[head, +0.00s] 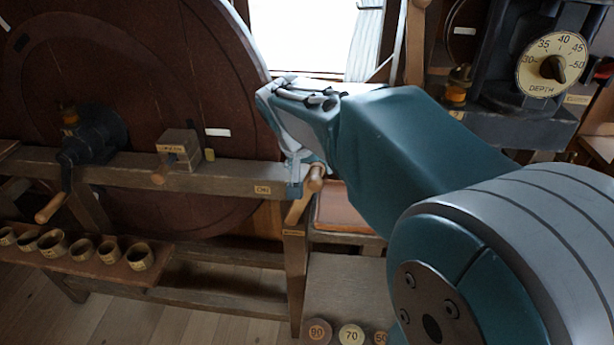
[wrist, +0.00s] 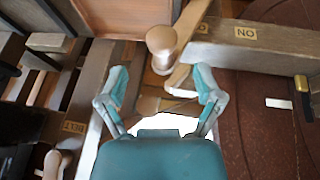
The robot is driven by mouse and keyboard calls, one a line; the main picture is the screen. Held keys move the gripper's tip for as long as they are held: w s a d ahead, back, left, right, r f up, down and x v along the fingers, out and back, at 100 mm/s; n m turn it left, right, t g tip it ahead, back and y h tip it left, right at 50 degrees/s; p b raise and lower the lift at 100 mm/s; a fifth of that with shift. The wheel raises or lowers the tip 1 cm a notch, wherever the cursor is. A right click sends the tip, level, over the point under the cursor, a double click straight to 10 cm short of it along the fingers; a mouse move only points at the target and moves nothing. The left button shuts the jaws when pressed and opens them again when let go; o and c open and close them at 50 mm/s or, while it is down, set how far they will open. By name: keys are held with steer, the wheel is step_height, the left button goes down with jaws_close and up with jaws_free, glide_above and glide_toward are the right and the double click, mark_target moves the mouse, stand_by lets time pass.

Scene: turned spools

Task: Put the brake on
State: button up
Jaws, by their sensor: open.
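The brake appears to be a wooden lever (head: 298,207) with a turned knob (head: 316,178), at the right end of the long wooden beam. An ON label (head: 262,190) is on the beam to its left. In the wrist view the lever's pale knob (wrist: 160,39) stands beyond the fingertips, near the upside-down ON label (wrist: 245,33). My gripper (head: 305,174) reaches down at the lever. In the wrist view my gripper (wrist: 163,80) is open, one finger on either side of the knob's line, with nothing held. Whether a finger touches the lever cannot be told.
A large dark red wheel (head: 150,215) stands behind the beam. A black crank (head: 90,140) and a wooden block (head: 180,150) are on the beam. A shelf of wooden rings (head: 80,250) is below left. A depth dial (head: 552,65) is upper right. A BELT label (wrist: 73,127) shows in the wrist view.

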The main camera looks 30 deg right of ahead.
mark_target(313, 180)
steer(key=x, duration=0.4)
steer(key=shift+f, duration=0.2)
steer(key=shift+w+a+f, duration=0.1)
steer(key=shift+w+f, duration=0.05)
steer(key=shift+f, duration=0.4)
steer(key=shift+d, duration=0.2)
steer(key=c, duration=0.4)
jaws_close()
